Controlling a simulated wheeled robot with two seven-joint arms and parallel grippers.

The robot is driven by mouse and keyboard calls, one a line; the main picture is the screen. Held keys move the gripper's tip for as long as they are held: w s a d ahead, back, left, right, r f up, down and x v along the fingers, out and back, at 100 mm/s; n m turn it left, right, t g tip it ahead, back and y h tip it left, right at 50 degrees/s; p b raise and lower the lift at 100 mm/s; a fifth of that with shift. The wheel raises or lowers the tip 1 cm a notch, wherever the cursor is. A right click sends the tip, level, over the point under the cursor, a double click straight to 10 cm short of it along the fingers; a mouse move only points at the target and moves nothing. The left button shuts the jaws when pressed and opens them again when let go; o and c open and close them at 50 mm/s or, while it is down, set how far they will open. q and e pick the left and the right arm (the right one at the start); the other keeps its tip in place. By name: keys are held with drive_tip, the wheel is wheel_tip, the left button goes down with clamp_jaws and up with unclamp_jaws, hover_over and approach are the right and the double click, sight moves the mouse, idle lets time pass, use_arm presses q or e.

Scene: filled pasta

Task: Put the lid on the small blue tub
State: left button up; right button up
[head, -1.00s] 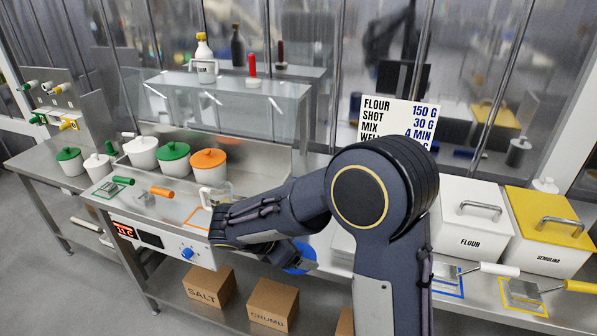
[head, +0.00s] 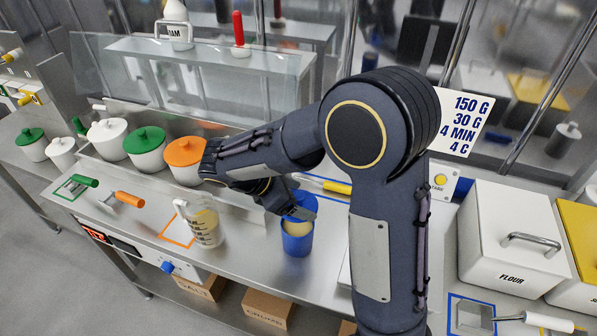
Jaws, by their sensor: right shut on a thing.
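The small blue tub (head: 297,244) stands upright on the steel counter, right of the measuring jug. Its top is uncovered and pale yellow contents show inside. My right gripper (head: 299,210) is just above the tub's far rim, shut on a blue piece (head: 306,198) that appears to be the lid. Most of that piece is hidden by the fingers, and I cannot tell whether it touches the tub. My left gripper is out of view.
A clear measuring jug (head: 204,228) stands left of the tub. White pots with green and orange (head: 185,151) lids line the back. A white flour bin (head: 510,245) is at right. Bare counter (head: 250,235) lies between jug and tub.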

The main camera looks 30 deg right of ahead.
drive_tip(key=shift+w+f, duration=0.1)
drive_tip(key=shift+f, duration=0.05)
drive_tip(key=shift+f+b, duration=0.45)
drive_tip(key=shift+b, duration=0.3)
drive_tip(key=shift+f+b, duration=2.05)
drive_tip(key=shift+f, duration=0.5)
drive_tip(key=shift+r+p, duration=0.15)
drive_tip(key=shift+p, duration=0.35)
drive_tip(key=shift+f, duration=0.2)
drive_tip(key=shift+p, duration=0.4)
drive_tip(key=o, duration=0.9)
drive_tip(key=shift+c, duration=0.2)
